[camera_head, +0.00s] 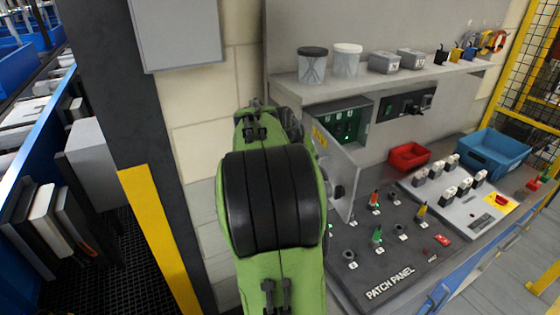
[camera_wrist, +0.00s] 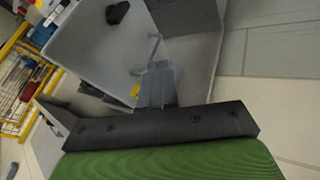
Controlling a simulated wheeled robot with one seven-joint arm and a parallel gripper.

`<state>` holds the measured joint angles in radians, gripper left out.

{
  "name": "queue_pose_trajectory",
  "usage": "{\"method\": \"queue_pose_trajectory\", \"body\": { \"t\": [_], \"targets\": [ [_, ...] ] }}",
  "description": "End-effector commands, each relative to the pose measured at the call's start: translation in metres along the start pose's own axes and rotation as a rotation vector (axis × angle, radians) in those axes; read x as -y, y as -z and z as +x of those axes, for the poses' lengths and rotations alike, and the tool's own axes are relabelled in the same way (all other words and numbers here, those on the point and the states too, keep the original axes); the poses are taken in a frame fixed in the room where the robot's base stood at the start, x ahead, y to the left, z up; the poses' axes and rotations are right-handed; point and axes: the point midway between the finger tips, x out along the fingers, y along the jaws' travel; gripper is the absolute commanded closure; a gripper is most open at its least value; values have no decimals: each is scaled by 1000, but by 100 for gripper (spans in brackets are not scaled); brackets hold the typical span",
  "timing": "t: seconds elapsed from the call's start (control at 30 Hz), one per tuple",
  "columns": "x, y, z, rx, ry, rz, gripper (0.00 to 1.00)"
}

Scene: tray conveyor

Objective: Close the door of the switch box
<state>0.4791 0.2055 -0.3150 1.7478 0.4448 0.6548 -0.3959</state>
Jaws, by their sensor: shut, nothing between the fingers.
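The switch box (camera_head: 370,104) is set in the grey wall panel below the shelf, with green parts showing inside. Its light grey door (camera_head: 346,160) stands open, swung out toward me, with a yellow label and a black knob. In the wrist view, a pale panel that looks like this door (camera_wrist: 85,50) shows the black knob and a yellow patch. My gripper (camera_wrist: 158,75) is shut and empty, its fingertips close to the panel near the yellow patch. I cannot tell whether they touch it. In the head view my green arm hides the gripper.
The patch panel (camera_head: 388,272) with plugs and sockets lies below the door. A red bin (camera_head: 408,156), a blue bin (camera_head: 495,153) and a switch board (camera_head: 460,217) are to the right. Containers stand on the shelf (camera_head: 380,82). A dark post (camera_head: 110,110) is left of my arm.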

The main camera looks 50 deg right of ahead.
Motion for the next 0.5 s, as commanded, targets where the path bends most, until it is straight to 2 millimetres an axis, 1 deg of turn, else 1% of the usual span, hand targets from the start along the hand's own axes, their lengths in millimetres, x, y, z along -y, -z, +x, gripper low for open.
{"method": "queue_pose_trajectory", "body": {
  "t": [0.03, 0.07, 0.17, 0.23, 0.5],
  "targets": [
    [-6, 2, 2, 5, -14, 6, 100],
    [-8, 2, 3, 7, -20, 7, 100],
    [-10, 2, 8, 9, -26, 8, 100],
    [-10, 1, 18, 11, -26, 7, 100],
    [-10, 0, 75, 13, -24, 6, 100]
  ]
}}
